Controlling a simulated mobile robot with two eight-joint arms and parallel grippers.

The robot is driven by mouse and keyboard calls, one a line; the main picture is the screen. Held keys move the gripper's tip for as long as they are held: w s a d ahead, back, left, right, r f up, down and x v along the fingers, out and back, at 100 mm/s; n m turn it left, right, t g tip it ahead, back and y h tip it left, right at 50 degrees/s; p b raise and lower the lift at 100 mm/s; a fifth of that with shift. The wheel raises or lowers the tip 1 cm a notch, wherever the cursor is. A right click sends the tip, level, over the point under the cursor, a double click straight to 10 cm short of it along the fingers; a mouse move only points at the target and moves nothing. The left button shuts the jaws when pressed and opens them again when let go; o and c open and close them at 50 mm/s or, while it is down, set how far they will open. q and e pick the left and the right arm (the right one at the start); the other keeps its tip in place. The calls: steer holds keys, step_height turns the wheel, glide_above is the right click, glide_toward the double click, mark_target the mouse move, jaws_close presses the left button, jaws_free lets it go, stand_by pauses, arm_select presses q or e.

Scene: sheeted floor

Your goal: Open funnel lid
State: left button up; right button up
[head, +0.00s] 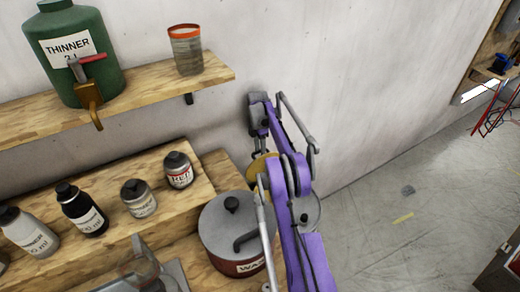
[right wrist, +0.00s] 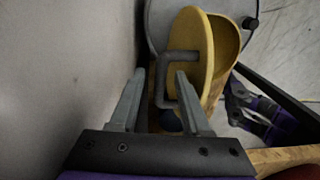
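The yellow funnel lid (right wrist: 186,38), with a grey bracket-shaped handle (right wrist: 163,62), is in the right wrist view. It appears tilted up on edge, with the yellow funnel's curved wall (right wrist: 228,42) behind it. My right gripper (right wrist: 158,75) is open, and part of the handle shows between its two fingers; I cannot tell whether they touch it. In the head view my right gripper (head: 258,150) is by the wall, over a yellow piece (head: 262,166) mostly hidden by my purple arm.
A grey-lidded pot (head: 226,222) with a waste label stands below my right arm. Several small bottles line the wooden step (head: 110,240). The upper shelf (head: 150,90) holds a green thinner jug (head: 75,55) and a tin (head: 187,52). Floor at right is mostly clear.

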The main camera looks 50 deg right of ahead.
steer(key=shift+r, duration=0.1)
arm_select(q)
steer(key=shift+w+r+p, duration=0.25)
steer(key=shift+r+p, duration=0.05)
steer(key=shift+r, duration=0.15)
steer(key=shift+w+r+p, duration=0.2)
steer(key=shift+r+p, duration=0.05)
steer(key=shift+r, duration=0.2)
arm_select(e)
step_height(320, 180, up, 11)
steer(key=shift+w+f, duration=0.2)
steer(key=shift+w, duration=0.1)
arm_select(q)
steer(key=shift+s, duration=0.1)
